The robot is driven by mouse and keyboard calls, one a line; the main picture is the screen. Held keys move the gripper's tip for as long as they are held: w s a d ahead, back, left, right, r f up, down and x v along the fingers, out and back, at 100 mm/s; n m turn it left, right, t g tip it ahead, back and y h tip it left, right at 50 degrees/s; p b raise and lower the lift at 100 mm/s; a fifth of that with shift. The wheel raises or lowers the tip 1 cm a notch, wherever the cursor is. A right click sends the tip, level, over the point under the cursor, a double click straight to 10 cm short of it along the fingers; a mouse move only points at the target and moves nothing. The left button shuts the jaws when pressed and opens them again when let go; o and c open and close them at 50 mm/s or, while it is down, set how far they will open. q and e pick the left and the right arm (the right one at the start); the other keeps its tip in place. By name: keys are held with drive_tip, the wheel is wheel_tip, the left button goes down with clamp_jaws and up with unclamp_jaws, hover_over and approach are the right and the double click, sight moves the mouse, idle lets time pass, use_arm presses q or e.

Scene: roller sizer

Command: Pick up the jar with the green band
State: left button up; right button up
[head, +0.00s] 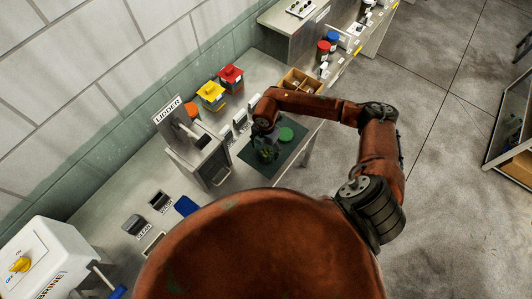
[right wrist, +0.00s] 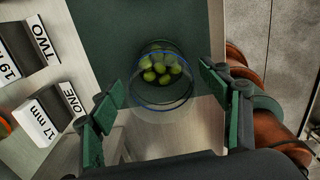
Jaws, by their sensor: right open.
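A clear jar (right wrist: 162,78) holding several green olive-like fruits stands in the right wrist view, with a rim or band that looks blue; I cannot make out a green band on it. My right gripper (right wrist: 162,82) is open, one finger on each side of the jar in the picture; contact is not visible. In the head view my right gripper (head: 265,136) is over the dark green mat (head: 291,153), with the green contents just below it. My left gripper is not in view.
The bench carries a "LIDDER" machine (head: 198,150), yellow (head: 210,92) and red (head: 231,75) bins, and a wooden divided box (head: 301,82). Labelled chutes "ONE" (right wrist: 58,107) and "TWO" (right wrist: 28,45) are left of the jar. Open floor lies right of the bench.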

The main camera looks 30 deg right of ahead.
sight(266, 152)
drive_tip(key=shift+f+p, duration=0.3)
drive_tip(key=shift+f, duration=1.3)
drive_tip(key=shift+s, duration=0.1)
drive_tip(key=shift+c, duration=0.2)
drive_tip(key=c, duration=1.3)
